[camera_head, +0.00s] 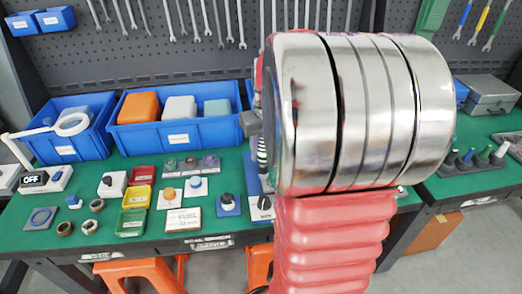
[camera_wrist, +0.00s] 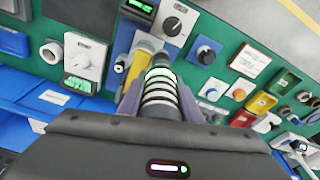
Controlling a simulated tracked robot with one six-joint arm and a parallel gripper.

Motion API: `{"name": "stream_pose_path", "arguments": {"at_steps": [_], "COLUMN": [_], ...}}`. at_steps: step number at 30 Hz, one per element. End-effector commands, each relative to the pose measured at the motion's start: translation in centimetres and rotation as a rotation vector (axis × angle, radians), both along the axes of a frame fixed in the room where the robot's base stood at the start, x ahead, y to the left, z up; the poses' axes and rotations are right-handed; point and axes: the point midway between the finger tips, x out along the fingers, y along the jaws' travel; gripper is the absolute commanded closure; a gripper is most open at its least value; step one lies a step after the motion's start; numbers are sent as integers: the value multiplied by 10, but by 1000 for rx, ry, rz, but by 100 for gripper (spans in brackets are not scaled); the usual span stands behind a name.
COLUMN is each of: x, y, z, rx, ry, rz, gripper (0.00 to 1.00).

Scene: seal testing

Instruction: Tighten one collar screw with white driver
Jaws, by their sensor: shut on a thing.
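My gripper (camera_wrist: 161,100) is in the wrist view, with a grey-purple finger on each side of a dark handle with white bands (camera_wrist: 160,95). It is shut on this handle, which looks like the white driver; its far end shows a green-lit ring. The tip is hidden behind the handle. Just beyond it is a yellowish cylinder (camera_wrist: 137,68) on a pale block; I cannot tell whether it is the collar. No collar screw can be made out. In the head view, my red and chrome arm covers the gripper; a banded piece shows at the arm's left edge.
Blue bins (camera_head: 180,130) stand behind. A rack of coloured pegs (camera_head: 482,158) is at the right.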

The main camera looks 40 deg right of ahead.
Motion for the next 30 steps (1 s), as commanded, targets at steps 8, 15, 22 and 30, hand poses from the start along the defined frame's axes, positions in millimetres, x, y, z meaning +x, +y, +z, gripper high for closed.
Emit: {"name": "stream_pose_path", "arguments": {"at_steps": [8,15,22,30], "x": [-1,0,0,0], "y": [0,0,0,0], "z": [-1,7,18,31], "rx": [2,0,0,0], "ry": [3,1,0,0], "rz": [0,0,0,0], "gripper": [96,96,96,96]}}
